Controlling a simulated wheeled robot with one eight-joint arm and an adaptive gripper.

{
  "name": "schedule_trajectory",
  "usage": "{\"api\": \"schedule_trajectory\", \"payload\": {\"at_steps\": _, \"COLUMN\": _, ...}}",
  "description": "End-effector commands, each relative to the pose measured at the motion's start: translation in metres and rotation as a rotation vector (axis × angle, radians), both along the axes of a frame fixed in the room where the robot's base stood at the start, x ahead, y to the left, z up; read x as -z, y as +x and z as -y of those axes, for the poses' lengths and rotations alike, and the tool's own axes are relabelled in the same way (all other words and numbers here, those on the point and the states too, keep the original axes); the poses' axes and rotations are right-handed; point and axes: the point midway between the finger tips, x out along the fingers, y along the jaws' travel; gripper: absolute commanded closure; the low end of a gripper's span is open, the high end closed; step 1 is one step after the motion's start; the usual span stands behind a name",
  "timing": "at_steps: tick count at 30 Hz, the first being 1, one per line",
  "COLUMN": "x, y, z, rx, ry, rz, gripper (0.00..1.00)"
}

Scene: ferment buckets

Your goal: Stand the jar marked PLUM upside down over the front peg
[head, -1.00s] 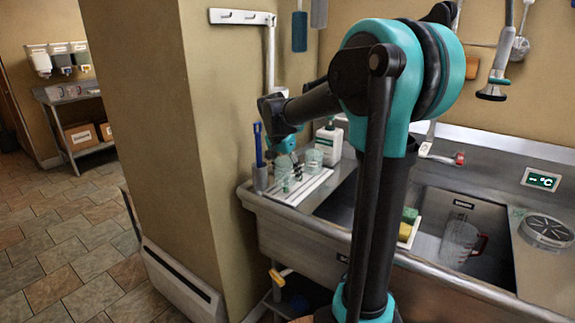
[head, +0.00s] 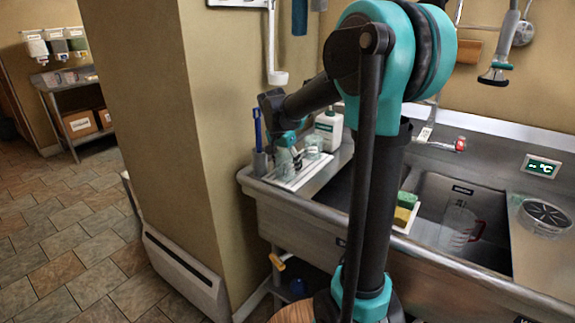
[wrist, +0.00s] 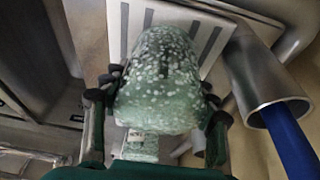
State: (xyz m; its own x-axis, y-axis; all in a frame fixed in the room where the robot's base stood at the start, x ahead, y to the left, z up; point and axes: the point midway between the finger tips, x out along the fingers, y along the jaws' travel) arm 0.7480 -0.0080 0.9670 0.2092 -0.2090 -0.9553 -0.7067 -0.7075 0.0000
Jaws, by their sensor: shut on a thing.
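My gripper (wrist: 160,112) is shut on a greenish, white-speckled glass jar (wrist: 160,75), with a dark finger on each side of it. The jar hangs over the white slotted drying rack (wrist: 207,42). No PLUM marking is readable, and I cannot tell which way up the jar is. In the head view the gripper (head: 285,145) is at the left end of the sink counter, over the rack (head: 311,173). A second clear jar (head: 313,146) stands just to its right. I cannot make out the front peg; the gripper and jar may hide it.
A metal cup (wrist: 268,85) holding a blue-handled brush (wrist: 292,140) stands close to the right of the jar in the wrist view. A white bottle (head: 328,130) is behind the rack. The sink basin holds a clear jug (head: 458,228). Sponges (head: 405,208) sit at its edge.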

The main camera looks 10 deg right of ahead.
Motion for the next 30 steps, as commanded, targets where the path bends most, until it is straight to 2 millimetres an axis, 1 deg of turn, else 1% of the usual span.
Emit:
{"api": "schedule_trajectory", "payload": {"at_steps": 23, "x": 0.0096, "y": 0.0001, "z": 0.0, "rx": 0.0, "ry": 0.0, "rz": 0.0, "gripper": 0.76}}
{"api": "schedule_trajectory", "payload": {"at_steps": 24, "x": 0.0097, "y": 0.0001, "z": 0.0, "rx": 0.0, "ry": 0.0, "rz": 0.0, "gripper": 0.39}}
{"api": "schedule_trajectory", "payload": {"at_steps": 29, "x": 0.0096, "y": 0.0001, "z": 0.0, "rx": 0.0, "ry": 0.0, "rz": 0.0, "gripper": 0.19}}
{"api": "schedule_trajectory", "payload": {"at_steps": 30, "x": 0.0096, "y": 0.0001, "z": 0.0, "rx": 0.0, "ry": 0.0, "rz": 0.0, "gripper": 0.17}}
